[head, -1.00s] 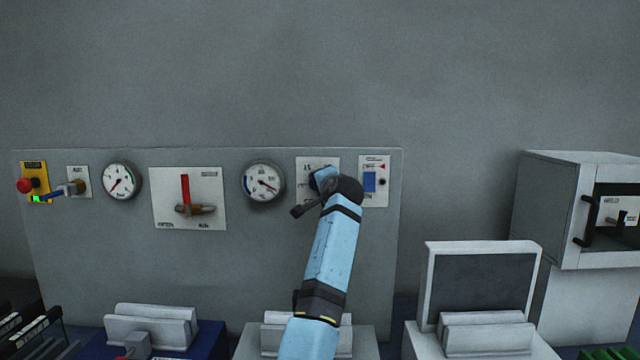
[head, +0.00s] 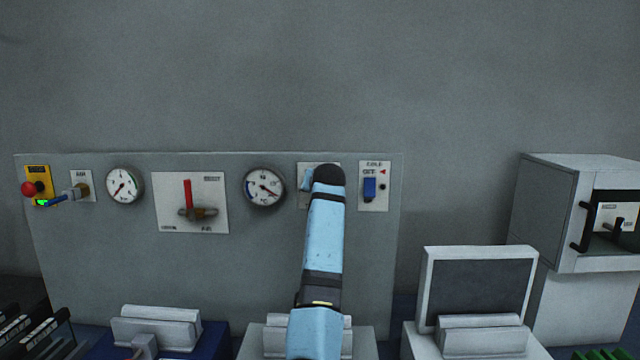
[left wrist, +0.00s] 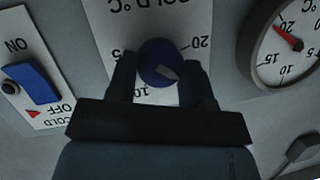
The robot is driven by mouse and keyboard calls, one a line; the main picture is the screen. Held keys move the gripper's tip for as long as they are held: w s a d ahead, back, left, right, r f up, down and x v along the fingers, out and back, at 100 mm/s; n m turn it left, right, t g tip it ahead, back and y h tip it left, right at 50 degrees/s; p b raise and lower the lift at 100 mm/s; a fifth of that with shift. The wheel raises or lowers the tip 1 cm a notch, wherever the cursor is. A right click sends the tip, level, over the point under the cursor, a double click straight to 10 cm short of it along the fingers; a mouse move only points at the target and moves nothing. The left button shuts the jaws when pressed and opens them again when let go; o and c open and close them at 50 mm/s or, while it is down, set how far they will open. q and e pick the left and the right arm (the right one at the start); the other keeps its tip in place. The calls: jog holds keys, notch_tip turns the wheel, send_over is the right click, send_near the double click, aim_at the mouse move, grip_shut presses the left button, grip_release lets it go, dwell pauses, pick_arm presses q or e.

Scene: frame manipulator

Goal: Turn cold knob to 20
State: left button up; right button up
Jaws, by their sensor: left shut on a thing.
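The blue round cold knob (left wrist: 157,58) sits on a white plate marked COLD °C (left wrist: 185,18), upside down in the left wrist view. My left gripper (left wrist: 160,66) is shut on the knob, one dark finger on each side. A pale mark on the knob points to the lower right in that view, between the printed 10 and 20. In the head view, the plate (head: 305,169) is mostly hidden behind my left arm, and the knob and fingers cannot be made out. My right gripper is not in view.
A blue cold switch (head: 370,188) on its own plate is close to the right of the arm. A round gauge (head: 264,188) is close to the left, with its red needle also in the left wrist view (left wrist: 290,38). A red-handled valve (head: 188,195) stands farther left.

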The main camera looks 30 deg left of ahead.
pick_arm(q)
jog(key=shift+s+a+n+t+h+p, duration=0.15)
jog(key=shift+n+t+h+p, duration=0.75)
jog(key=shift+n, duration=1)
jog(key=shift+s+a+n+t+h+p, duration=0.15)
jog(key=shift+n+t+h+p, duration=0.35)
jog(key=shift+n+h+p, duration=0.85)
jog(key=shift+w+n+b, duration=0.1)
jog(key=shift+n+b, duration=0.25)
jog(key=shift+n, duration=0.3)
jog(key=o, duration=0.9)
jog(key=b+v, duration=0.3)
jog(key=v, duration=1.1)
jog(key=shift+a+f, duration=0.1)
